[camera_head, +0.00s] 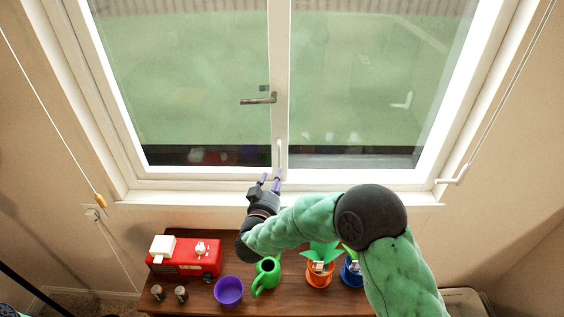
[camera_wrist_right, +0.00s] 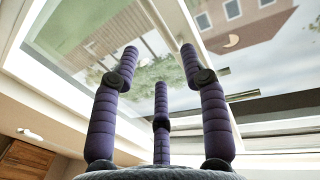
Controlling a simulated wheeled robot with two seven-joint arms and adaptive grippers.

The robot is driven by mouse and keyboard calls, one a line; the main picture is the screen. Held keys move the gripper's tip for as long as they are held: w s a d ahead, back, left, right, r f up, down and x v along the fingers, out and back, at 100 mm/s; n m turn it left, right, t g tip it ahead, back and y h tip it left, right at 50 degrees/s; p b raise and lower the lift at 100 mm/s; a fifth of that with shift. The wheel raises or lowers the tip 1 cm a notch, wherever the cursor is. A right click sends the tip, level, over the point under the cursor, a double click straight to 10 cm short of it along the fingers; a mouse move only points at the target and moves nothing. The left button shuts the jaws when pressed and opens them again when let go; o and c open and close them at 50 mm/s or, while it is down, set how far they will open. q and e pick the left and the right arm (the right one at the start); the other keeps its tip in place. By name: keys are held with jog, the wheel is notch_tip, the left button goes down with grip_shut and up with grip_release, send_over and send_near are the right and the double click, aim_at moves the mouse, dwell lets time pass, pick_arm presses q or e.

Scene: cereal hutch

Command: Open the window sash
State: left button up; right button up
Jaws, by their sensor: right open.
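The white-framed window has two glass panes side by side, left (camera_head: 185,80) and right (camera_head: 365,80), which appear closed. A metal lever handle (camera_head: 258,99) lies horizontally at the middle upright. A slim white vertical pull (camera_head: 279,153) sits lower on that upright. My right gripper (camera_head: 270,181) is just below this pull, at the sill, with its purple fingers pointing up toward the window. In the right wrist view its fingers (camera_wrist_right: 162,75) are spread, with nothing between them. Whether a fingertip touches the frame is unclear. My left gripper is out of view.
Below the sill (camera_head: 190,198) stands a brown wooden table (camera_head: 190,300). It holds a red toaster-like box (camera_head: 200,262), a purple bowl (camera_head: 229,291), a green watering can (camera_head: 266,276), an orange pot (camera_head: 320,275) and a blue pot (camera_head: 351,274). Cords hang at both sides.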

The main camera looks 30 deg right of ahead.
aim_at(280, 159)
jog(key=b+x, duration=0.1)
jog(key=x, duration=1)
jog(key=shift+f, duration=0.2)
jog(key=shift+c, duration=0.3)
grip_shut()
